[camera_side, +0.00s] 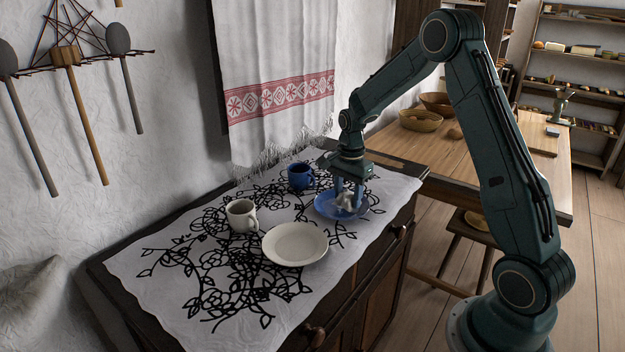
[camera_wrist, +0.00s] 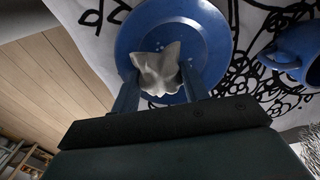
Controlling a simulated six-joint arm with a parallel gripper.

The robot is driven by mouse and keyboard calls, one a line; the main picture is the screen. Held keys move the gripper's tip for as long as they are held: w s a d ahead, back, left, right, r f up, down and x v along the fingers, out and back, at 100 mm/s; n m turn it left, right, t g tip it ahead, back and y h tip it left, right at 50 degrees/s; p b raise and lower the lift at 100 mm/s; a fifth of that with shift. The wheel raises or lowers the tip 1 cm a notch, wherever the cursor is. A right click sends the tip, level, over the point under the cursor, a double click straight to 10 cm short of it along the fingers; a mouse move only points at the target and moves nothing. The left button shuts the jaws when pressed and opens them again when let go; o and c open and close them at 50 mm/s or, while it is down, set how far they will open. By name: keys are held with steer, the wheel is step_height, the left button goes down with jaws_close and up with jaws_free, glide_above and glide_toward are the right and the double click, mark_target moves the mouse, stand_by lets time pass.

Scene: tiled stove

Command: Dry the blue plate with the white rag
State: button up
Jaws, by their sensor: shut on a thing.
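The blue plate (camera_side: 325,207) lies on the patterned cloth near the right end of the cabinet top. It fills the upper middle of the wrist view (camera_wrist: 205,25), with a few small pale spots on its surface. The white rag (camera_side: 345,201) is crumpled and sits over the plate, between the fingers of my gripper (camera_side: 348,190). In the wrist view the rag (camera_wrist: 158,68) spreads out past the fingertips against the plate. My gripper points down and is shut on the rag. Whether the rag presses on the plate is hard to tell.
A blue mug (camera_side: 300,176) stands just behind and left of the plate. A white mug (camera_side: 241,215) and a cream plate (camera_side: 295,244) are further left and nearer. A white towel with a red band (camera_side: 280,97) hangs on the wall behind. The cloth's left front is clear.

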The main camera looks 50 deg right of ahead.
mark_target(337, 195)
steer(key=shift+f, duration=0.5)
steer(key=shift+w+f, duration=0.45)
steer(key=shift+w, duration=1.25)
steer(key=shift+s, duration=1.75)
steer(key=shift+r, duration=4)
steer(key=shift+w, duration=0.15)
